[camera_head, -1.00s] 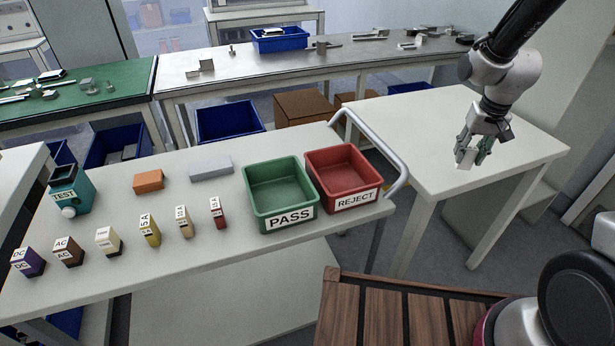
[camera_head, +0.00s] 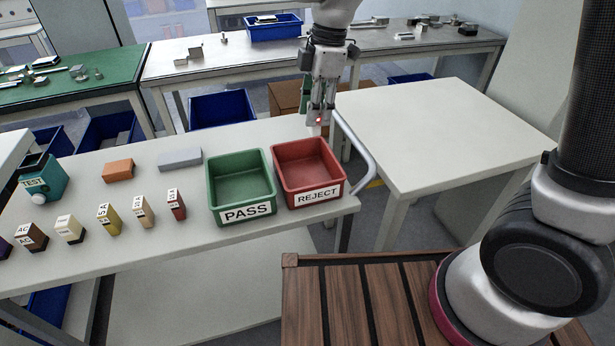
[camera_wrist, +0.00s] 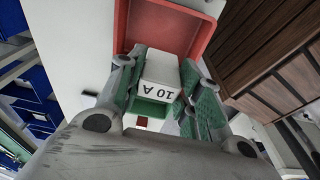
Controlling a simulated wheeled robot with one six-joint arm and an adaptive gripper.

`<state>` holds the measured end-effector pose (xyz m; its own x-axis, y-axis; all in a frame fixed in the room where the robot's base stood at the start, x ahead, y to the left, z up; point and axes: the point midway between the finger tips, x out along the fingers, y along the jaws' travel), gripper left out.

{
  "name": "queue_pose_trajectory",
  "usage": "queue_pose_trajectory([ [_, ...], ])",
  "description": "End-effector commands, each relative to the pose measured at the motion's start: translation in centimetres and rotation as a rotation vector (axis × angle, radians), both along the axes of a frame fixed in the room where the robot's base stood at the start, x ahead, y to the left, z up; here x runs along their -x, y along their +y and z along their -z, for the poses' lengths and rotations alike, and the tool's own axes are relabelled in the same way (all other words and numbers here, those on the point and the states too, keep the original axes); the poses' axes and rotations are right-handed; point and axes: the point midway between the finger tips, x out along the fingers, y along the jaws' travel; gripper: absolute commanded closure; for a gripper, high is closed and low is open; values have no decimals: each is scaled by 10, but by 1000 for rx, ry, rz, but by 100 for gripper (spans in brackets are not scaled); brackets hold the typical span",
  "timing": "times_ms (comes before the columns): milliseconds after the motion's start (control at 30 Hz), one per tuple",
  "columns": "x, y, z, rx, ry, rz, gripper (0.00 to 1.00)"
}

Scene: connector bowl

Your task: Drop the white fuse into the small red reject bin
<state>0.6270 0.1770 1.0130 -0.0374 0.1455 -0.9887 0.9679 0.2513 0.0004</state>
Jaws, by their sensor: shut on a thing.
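The white fuse (camera_wrist: 160,75), marked 10 A, sits between the fingers of my gripper (camera_wrist: 163,95) in the wrist view. My gripper (camera_head: 319,118) is shut on it. In the head view the gripper points down at the back rim of the red bin (camera_head: 309,168), labelled REJECT, and only a small pale part of the fuse shows below the fingers. In the wrist view the red bin (camera_wrist: 205,38) lies beyond the fuse. The bin looks empty in the head view.
A green PASS bin (camera_head: 240,185) stands just left of the red bin. A rail (camera_head: 358,150) curves round the table's right end. Several coloured fuses stand in a row at left, with an orange block (camera_head: 118,170) and a grey block (camera_head: 180,158) behind. A bare side table (camera_head: 440,135) is at right.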

Motion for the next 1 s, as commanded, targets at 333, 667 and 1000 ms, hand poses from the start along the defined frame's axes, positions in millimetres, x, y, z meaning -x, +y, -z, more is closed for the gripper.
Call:
queue_pose_trajectory([
  [333, 3, 2, 33, 2, 2, -29, 83],
  [667, 3, 2, 58, 1, 1, -26, 83],
  [1000, 3, 2, 58, 1, 0, -26, 50],
])
